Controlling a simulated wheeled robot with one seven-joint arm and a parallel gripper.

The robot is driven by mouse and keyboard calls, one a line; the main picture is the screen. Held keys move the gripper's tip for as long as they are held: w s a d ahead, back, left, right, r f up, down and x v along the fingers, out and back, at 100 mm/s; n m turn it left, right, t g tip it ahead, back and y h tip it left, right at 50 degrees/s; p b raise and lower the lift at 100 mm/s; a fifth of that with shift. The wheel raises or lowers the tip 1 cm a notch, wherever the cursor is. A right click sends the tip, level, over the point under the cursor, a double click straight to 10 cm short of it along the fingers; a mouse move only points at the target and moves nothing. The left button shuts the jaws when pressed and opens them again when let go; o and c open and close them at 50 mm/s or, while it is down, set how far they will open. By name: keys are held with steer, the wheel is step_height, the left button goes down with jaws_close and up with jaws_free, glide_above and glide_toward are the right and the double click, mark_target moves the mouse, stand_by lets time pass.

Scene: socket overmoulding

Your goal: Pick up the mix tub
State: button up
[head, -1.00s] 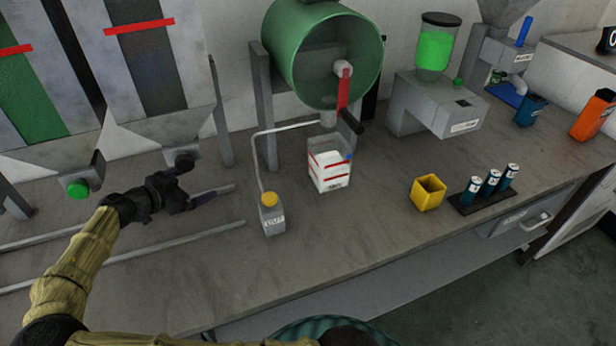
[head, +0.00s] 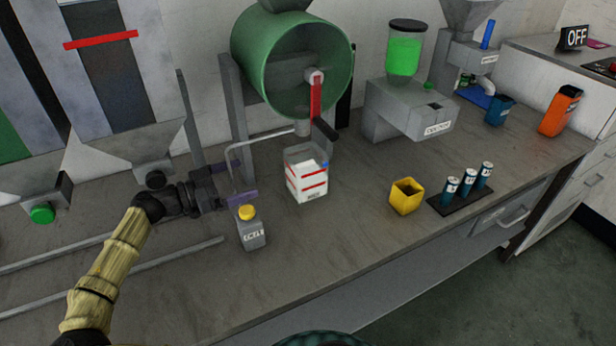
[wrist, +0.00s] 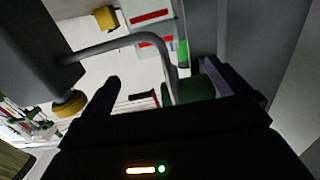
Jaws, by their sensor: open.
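The mix tub (head: 307,184), as I take it, is a clear box with white contents, red stripes and a small blue tab. It stands upright on the bench below the green drum's spout. My gripper (head: 240,182) is open and empty, left of the tub and apart from it, its fingers pointing right. A thin grey pipe and a grey bottle (head: 251,233) with a yellow cap are close by the fingertips. In the wrist view, a white, red-striped surface that looks like the tub (wrist: 150,16) shows beyond the pipe, partly cut off.
The green drum (head: 288,68) with a red-and-black handle overhangs the tub. The pipe (wrist: 112,45) crosses the wrist view between me and the tub. A yellow cup (head: 406,197) and a rack of blue cylinders (head: 466,195) stand to the right. The front bench strip is clear.

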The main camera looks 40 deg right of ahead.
mark_target(290, 163)
steer(key=shift+s+d+r+g, duration=0.3)
steer(key=shift+g, duration=0.1)
steer(key=shift+d, duration=0.1)
steer(key=x, duration=1.1)
steer(key=shift+d+r, duration=0.1)
steer(key=shift+d, duration=0.1)
steer(key=shift+s+d, duration=0.1)
steer(key=shift+d, duration=0.2)
steer(key=x, duration=0.5)
steer(key=shift+d+r+p, duration=0.15)
steer(key=shift+r+p, duration=0.1)
steer(key=shift+p, duration=0.15)
steer(key=shift+c, duration=0.4)
